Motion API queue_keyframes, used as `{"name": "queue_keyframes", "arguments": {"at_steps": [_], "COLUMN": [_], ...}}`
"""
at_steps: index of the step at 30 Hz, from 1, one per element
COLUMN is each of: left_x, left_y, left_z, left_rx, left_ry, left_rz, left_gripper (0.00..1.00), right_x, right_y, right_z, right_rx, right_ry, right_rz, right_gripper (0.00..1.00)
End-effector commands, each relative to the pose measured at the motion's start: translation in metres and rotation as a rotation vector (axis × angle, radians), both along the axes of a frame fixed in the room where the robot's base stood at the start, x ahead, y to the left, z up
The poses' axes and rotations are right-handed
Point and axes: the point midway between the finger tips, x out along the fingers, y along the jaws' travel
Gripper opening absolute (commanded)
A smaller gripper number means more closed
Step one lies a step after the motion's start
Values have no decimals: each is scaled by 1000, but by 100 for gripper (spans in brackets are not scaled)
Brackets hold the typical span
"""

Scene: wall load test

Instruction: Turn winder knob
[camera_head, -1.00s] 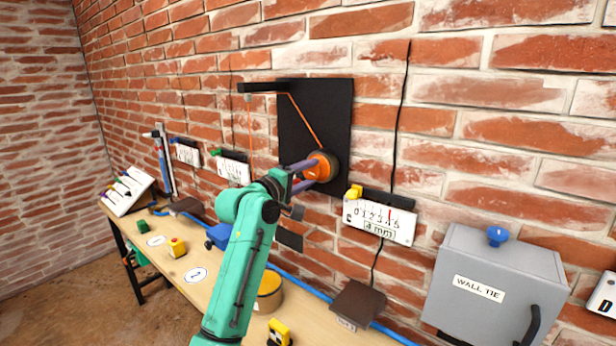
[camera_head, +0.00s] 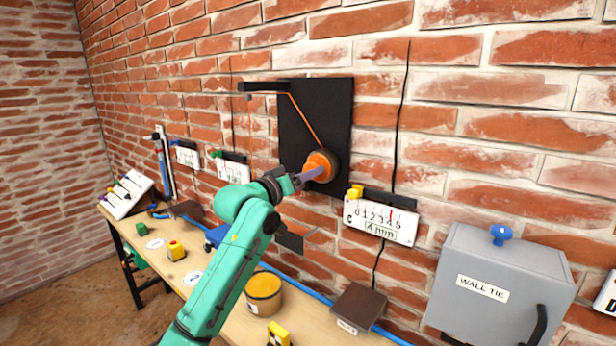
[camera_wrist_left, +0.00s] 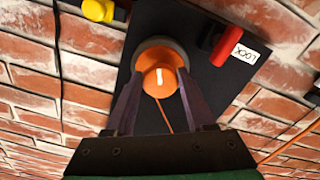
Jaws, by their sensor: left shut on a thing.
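The winder knob (camera_head: 320,165) is a round orange knob on a dark drum, mounted low on a black wall plate (camera_head: 322,105). My left gripper (camera_head: 314,174) is shut on the knob. In the left wrist view the left gripper's (camera_wrist_left: 159,78) purple-grey fingers lie on both sides of the knob (camera_wrist_left: 158,84). A white mark on the knob's face points nearly along the fingers. An orange cord (camera_head: 303,121) runs from the drum up to a black bracket (camera_head: 263,87). My right gripper is not in view.
A red lever (camera_wrist_left: 225,45) beside a LOCK label is on the plate. A white gauge (camera_head: 380,218) reading 4 mm hangs right of the plate. A grey WALL TIE box (camera_head: 490,275) is farther right. The bench (camera_head: 225,318) below holds a yellow-topped tub (camera_head: 263,294) and small blocks.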

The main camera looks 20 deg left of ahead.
Motion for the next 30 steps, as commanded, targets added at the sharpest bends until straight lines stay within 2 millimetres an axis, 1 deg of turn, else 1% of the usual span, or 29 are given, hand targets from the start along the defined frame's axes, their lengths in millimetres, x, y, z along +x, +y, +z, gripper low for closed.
{"name": "queue_keyframes", "arguments": {"at_steps": [1,14,23,30], "left_x": [1,1,2,2], "left_y": [0,2,3,4], "left_z": [-3,-3,-2,-1], "left_rx": [45,424,688,899], "left_ry": [-10,-158,-263,-347], "left_rz": [0,-2,-3,-2], "left_gripper": [0,0,0,0], "right_x": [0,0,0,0], "right_y": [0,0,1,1], "right_z": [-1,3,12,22], "right_rx": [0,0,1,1], "right_ry": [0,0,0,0], "right_rz": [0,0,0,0], "right_gripper": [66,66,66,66]}}
